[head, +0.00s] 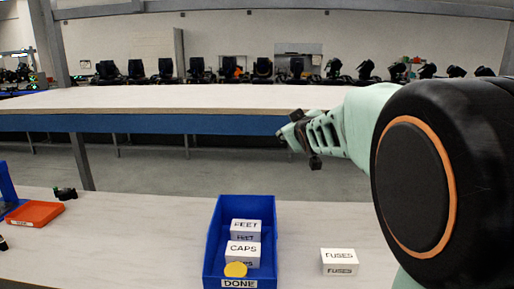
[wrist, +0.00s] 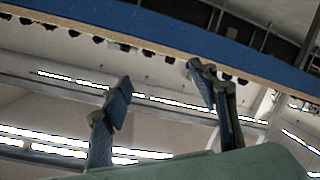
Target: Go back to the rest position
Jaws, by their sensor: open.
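My gripper (head: 300,140) is raised over the gap between the near table and the far bench, at the right of centre in the head view. In the wrist view its two fingers (wrist: 160,95) stand apart with nothing between them. My arm fills the right side of the head view. The wrist view looks tilted, with the blue bench edge and the ceiling lights behind the fingers.
A blue bin (head: 214,248) labelled DONE holds a FEET box (head: 246,228), a CAPS box (head: 243,250) and a yellow disc (head: 236,269). A FUSES box (head: 339,262) stands to its right. An orange-red tray (head: 35,214) and a small black part (head: 65,194) lie at left.

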